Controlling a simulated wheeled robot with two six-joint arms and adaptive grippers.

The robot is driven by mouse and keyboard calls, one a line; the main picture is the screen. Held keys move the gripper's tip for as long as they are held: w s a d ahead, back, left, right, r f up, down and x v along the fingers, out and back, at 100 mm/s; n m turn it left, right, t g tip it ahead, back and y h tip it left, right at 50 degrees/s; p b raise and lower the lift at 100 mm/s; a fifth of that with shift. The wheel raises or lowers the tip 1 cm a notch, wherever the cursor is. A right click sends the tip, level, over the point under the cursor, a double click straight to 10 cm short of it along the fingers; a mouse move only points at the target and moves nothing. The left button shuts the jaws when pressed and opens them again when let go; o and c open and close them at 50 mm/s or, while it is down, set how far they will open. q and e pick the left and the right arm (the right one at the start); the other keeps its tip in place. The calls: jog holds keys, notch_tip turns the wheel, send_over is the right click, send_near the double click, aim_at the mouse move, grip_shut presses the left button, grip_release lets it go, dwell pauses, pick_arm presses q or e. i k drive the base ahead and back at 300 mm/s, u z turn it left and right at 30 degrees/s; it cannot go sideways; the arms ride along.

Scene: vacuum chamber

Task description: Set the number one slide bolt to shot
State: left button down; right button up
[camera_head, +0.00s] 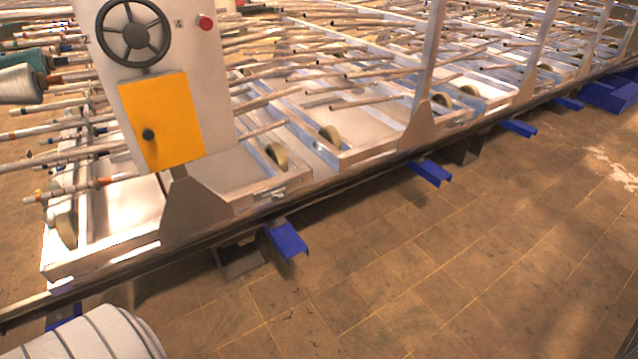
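Neither of my grippers is in view. A small metal fitting (268,194) sits on the front rail of the long rack, right of the white panel. It resembles a slide bolt, but it is too small to tell its position or read a number. The white upright panel (205,85) carries a dark handwheel (134,33), a red button (206,22) and a yellow box (165,120) with a black knob (148,134). Dark marks on the panel are too small to read with certainty.
The long metal rack holds many rods and several rollers, one a tan roller (277,155). Blue brackets, one a near bracket (287,241), stick out low over the floor. A white ribbed rounded shape (88,337) is at bottom left. The tiled floor (420,270) in front is clear.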

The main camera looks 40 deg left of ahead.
aim_at(274, 197)
jog(key=u, duration=0.15)
jog(key=i, duration=1.1)
jog(key=u, duration=0.7)
jog(key=i, duration=0.3)
jog(key=u, duration=0.2)
